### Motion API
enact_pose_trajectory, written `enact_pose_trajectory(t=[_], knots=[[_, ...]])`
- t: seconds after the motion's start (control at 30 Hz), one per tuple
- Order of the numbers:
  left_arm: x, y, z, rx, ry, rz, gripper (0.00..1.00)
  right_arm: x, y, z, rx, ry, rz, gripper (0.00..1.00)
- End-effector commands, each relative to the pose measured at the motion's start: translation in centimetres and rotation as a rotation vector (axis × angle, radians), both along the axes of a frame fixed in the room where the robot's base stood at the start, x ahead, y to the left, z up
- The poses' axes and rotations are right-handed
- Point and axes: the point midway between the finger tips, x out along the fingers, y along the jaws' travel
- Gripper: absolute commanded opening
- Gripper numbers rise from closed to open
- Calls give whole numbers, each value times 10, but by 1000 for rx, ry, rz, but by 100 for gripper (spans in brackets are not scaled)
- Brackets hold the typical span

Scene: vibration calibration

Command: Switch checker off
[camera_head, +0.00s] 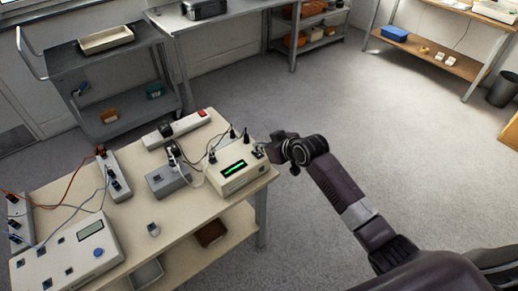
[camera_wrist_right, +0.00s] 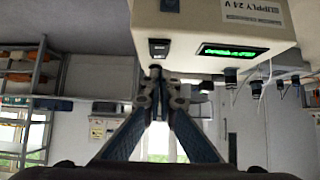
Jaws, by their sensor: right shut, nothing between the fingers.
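A cream box (camera_head: 238,174) with a lit green display stands at the right end of the bench. The right wrist view shows the same box (camera_wrist_right: 205,22) upside down, with a "SUPPLY 24 V" label, the green display (camera_wrist_right: 232,52) and a small dark switch (camera_wrist_right: 158,48). No label reading "checker" is legible. My right gripper (camera_head: 268,150) is at the right side of this box. In the right wrist view its fingertips (camera_wrist_right: 157,74) are together and empty, close to the switch; I cannot tell whether they touch it. My left gripper is not in view.
A grey cart (camera_head: 105,62) stands behind. The floor (camera_head: 400,130) to the right is clear.

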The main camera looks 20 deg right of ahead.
Motion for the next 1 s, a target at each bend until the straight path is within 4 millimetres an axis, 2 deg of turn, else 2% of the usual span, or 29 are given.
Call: enact_pose_trajectory(t=[0.23, 1.0], knots=[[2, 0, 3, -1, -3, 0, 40, 2, 1, -19, 2, 0, 0, 0], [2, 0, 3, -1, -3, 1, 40, 5, 2, -26, 0, 3, 0, 0]])
